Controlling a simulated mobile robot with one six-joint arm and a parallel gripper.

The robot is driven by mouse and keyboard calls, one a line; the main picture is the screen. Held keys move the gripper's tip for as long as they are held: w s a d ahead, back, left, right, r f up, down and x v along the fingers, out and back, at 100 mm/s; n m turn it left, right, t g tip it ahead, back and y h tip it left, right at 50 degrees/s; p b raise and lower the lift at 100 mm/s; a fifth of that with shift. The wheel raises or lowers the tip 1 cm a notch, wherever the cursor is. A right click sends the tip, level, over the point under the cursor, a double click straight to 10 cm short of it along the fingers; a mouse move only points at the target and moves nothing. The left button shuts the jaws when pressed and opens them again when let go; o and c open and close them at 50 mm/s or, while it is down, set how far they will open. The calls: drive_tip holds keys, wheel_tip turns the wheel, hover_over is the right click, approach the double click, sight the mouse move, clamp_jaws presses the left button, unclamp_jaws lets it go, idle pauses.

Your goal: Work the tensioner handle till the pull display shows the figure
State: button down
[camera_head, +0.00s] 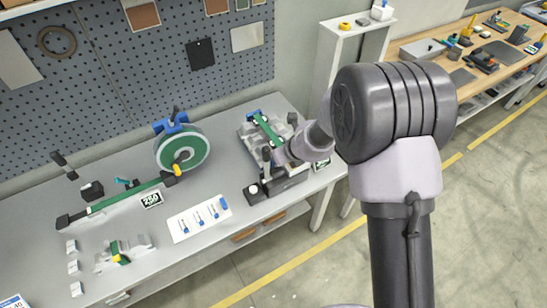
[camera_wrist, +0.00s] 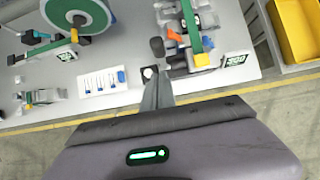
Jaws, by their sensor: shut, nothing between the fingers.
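The tensioner (camera_head: 283,180) stands at the right end of the grey bench, with a green strap (camera_head: 266,128) across it. Its black-knobbed handle (camera_head: 267,157) stands up at the near left; the knob (camera_wrist: 157,46) also shows in the wrist view. A small display (camera_wrist: 236,60) with bright green digits sits right of the tensioner; I cannot read its figure surely. A dark card (camera_head: 152,200) reading about 250 lies further left. My gripper (camera_wrist: 158,76) is shut and empty, just on the near side of the knob, apart from it as far as I can tell.
A green strap reel (camera_head: 182,151) stands left on the bench (camera_head: 220,167). A white card with several blue tools (camera_head: 199,218) lies in front. A white shelf (camera_head: 338,70) stands behind right. A yellow bin (camera_wrist: 300,28) shows at the wrist view's right.

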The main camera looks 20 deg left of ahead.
drive_tip(key=r, duration=0.1)
drive_tip(key=r+p, duration=0.1)
drive_tip(key=shift+w+d+r, duration=0.2)
drive_tip(key=shift+d+r, duration=0.15)
idle(0.4)
idle(0.5)
